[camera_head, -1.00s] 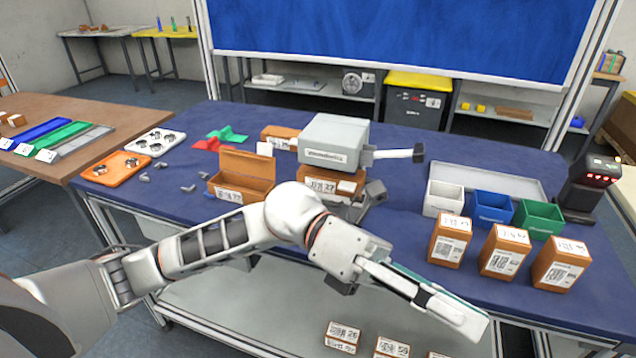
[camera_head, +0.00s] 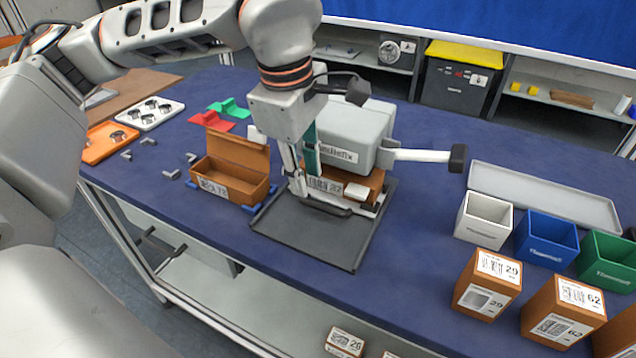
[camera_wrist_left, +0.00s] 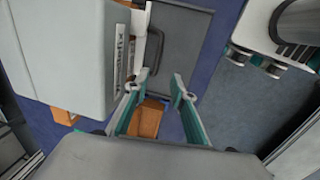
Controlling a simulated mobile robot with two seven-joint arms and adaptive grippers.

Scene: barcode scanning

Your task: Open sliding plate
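The sliding plate (camera_head: 318,238) is a dark grey flat plate on the blue table, extending forward from under the grey machine (camera_head: 362,130). A dark handle (camera_head: 325,206) sits near the machine's front; the wrist view shows the plate (camera_wrist_left: 188,40) and a handle (camera_wrist_left: 158,52) beside the machine. My left gripper (camera_head: 305,185) points down at the front of the machine, over the plate's rear part. Its fingers (camera_wrist_left: 157,88) are apart and empty in the wrist view. Whether they touch the handle, I cannot tell. My right gripper is out of view.
A brown box (camera_head: 372,183) stands under the machine. An open brown box (camera_head: 235,180) is left of the plate. A dark-tipped lever (camera_head: 425,156) sticks out right. White (camera_head: 483,216), blue (camera_head: 546,240) and green (camera_head: 605,262) bins stand farther right.

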